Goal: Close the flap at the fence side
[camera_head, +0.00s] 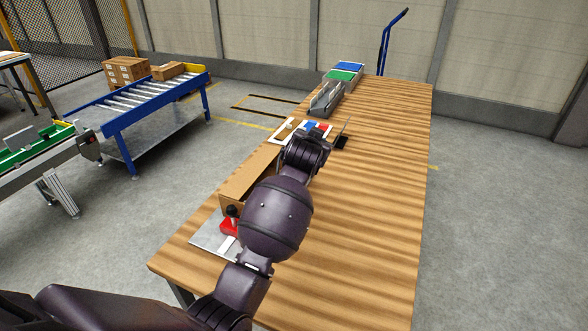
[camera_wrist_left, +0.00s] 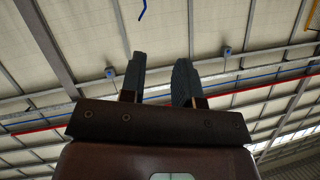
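A brown cardboard box (camera_head: 235,203) stands on the wooden table, with a long brown panel (camera_head: 256,168) on its left; I cannot tell whether this panel is the flap. A dark arm of mine reaches over the box and covers much of it. A thin upright plate (camera_head: 346,126) and a small black part (camera_head: 341,142) show right of that arm's wrist; the gripper end is not clear. In the left wrist view my left gripper (camera_wrist_left: 160,80) is open and empty, its two fingers apart against the ceiling. No box or flap shows there.
A red-based device with a black knob (camera_head: 230,222) sits on a grey plate (camera_head: 208,236) nearby. Grey, green (camera_head: 342,76) and blue (camera_head: 349,67) trays stand at the table's far end. The table's right side (camera_head: 385,170) is clear. A mesh fence (camera_head: 75,35) is at upper left.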

